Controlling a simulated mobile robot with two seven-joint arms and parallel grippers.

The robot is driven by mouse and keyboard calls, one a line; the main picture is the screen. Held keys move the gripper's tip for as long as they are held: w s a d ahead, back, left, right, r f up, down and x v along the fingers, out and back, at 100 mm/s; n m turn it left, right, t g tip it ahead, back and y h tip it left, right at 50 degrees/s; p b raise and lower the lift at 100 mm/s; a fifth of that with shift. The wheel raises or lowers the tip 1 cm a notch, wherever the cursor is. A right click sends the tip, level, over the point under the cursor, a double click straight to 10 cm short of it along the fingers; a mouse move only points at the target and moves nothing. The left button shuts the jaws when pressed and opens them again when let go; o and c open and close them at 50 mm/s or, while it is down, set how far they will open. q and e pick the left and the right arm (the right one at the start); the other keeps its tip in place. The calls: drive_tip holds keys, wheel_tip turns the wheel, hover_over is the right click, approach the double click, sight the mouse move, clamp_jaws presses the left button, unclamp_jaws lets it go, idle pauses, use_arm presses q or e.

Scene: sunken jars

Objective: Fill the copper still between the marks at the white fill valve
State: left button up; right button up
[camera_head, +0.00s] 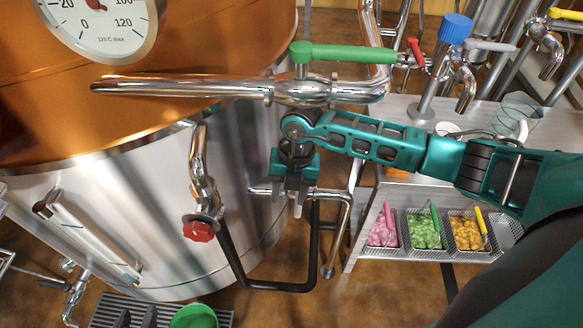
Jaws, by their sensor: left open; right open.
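The copper still (210,40) fills the left, with a copper upper part and a steel lower body (120,200). A slanted sight gauge (95,238) is on its lower left; its marks and level are too small to read. A tap with a white lever (490,45) stands at the upper right; I cannot tell whether it is the fill valve. My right gripper (292,205) is open and points down in front of the still, close to a thin chrome pipe (338,197). I cannot tell whether it touches the pipe. My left gripper is not in view.
A chrome pipe with a green lever (340,53) crosses above my gripper. A red-knobbed valve (198,230) and a bent black bar (275,286) are near it. Baskets of coloured pieces (425,230) are below the counter (400,112). A green cup (193,316) is at bottom left.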

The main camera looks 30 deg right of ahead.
drive_tip(key=d, duration=0.1)
drive_tip(key=w+d+h, duration=0.1)
drive_tip(key=d, duration=0.1)
drive_tip(key=shift+w+d+r+h, duration=0.15)
drive_tip(key=shift+w+h, duration=0.25)
drive_tip(key=shift+d+f+m+b, duration=0.15)
drive_tip(key=shift+f+m+b, duration=0.15)
drive_tip(key=shift+b, duration=0.15)
wheel_tip(320, 180, down, 4)
drive_tip(key=b, duration=0.3)
drive_tip(key=shift+r, duration=0.1)
wheel_tip(320, 180, down, 3)
drive_tip(key=b, duration=0.2)
drive_tip(key=shift+r+b, duration=0.15)
drive_tip(key=shift+b, duration=0.2)
drive_tip(key=shift+r, duration=0.3)
drive_tip(key=shift+f, duration=0.55)
use_arm(q)
drive_tip(key=shift+h, duration=0.3)
drive_tip(key=f, duration=0.1)
drive_tip(key=w+d+f, duration=0.1)
drive_tip(key=d+f, duration=0.1)
drive_tip(key=shift+w+d+f, duration=0.15)
drive_tip(key=shift+w+f, duration=0.1)
drive_tip(key=shift+w, duration=0.05)
